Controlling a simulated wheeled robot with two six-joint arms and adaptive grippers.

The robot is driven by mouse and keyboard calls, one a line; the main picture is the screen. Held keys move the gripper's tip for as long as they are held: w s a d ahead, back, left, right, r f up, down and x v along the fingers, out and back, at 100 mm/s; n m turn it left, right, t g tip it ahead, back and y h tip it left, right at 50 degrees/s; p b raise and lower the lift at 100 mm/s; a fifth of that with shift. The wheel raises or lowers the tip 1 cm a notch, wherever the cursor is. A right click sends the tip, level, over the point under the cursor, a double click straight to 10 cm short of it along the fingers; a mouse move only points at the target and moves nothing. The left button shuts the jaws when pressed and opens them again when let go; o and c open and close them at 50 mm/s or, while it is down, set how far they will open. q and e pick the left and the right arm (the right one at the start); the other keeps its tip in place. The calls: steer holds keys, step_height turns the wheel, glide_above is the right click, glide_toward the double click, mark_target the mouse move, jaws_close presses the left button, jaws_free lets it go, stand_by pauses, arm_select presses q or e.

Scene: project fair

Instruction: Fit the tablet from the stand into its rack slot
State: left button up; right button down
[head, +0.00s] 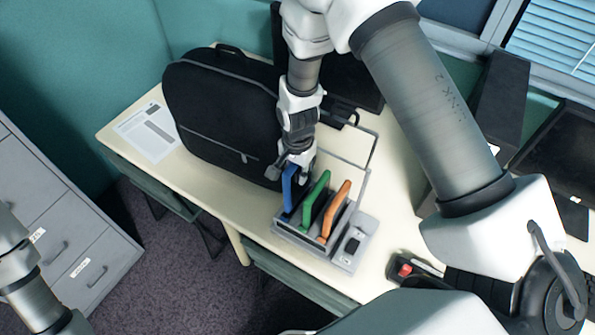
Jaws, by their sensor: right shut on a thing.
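A grey rack (311,247) stands on the cream desk, with upright slots side by side. A green-edged tablet (318,193) stands in its middle and an orange-edged tablet (337,208) stands to the right of it. My right gripper (291,173) points down over the rack's left end and is shut on a blue-edged tablet (289,190). The blue one is upright, in line with the leftmost slot; I cannot tell how deep it sits. Its upper part is partly hidden by the fingers. Of my left arm only links show at the left edge; its gripper is out of view.
A black backpack (215,115) stands close to the left of my right gripper. A dark monitor is behind my right arm. A printed sheet (147,131) lies at the desk's left end. A small black device with a red part (404,270) and a keyboard lie to the right.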

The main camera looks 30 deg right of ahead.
mark_target(297, 188)
steer(key=shift+f, duration=0.4)
stand_by(0.3)
steer(key=shift+a+f, duration=0.1)
steer(key=shift+f+b, duration=0.85)
steer(key=shift+f, duration=0.55)
steer(key=shift+f+b, duration=0.5)
steer(key=shift+f, duration=0.25)
steer(key=shift+f+b, duration=0.4)
steer(key=shift+f, duration=0.4)
